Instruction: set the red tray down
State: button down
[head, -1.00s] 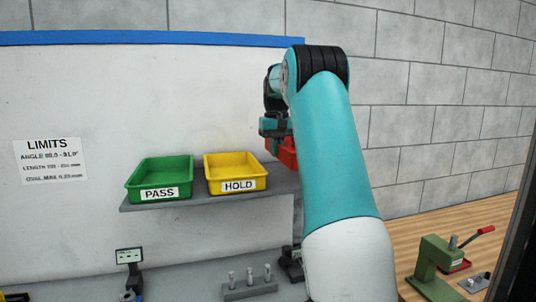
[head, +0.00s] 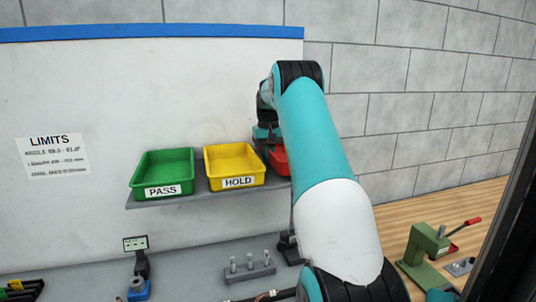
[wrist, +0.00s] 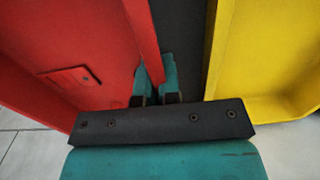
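The red tray (head: 279,160) shows in the head view just right of the yellow HOLD tray, at the shelf's right end, partly hidden by my arm. In the wrist view the red tray (wrist: 75,50) fills the left side. My gripper (wrist: 156,82) has one finger on each side of the red tray's near wall and is shut on it. In the head view my gripper (head: 266,138) is mostly hidden behind my arm. The tray looks about level with the shelf (head: 205,196); I cannot tell whether it touches it.
The yellow HOLD tray (head: 236,166) stands close beside the red tray, with a dark gap between them in the wrist view. The green PASS tray (head: 162,174) is farther left. Metal pins in a block (head: 250,270) stand on the bench below. A green press (head: 425,245) is at right.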

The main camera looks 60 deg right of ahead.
jog(key=shift+w+d+f+p, duration=0.1)
jog(key=shift+w+f+p, duration=0.05)
jog(key=shift+f+p, duration=0.45)
jog(key=shift+f, duration=0.2)
jog(key=shift+f, duration=0.15)
jog(key=c, duration=1.3)
grip_release()
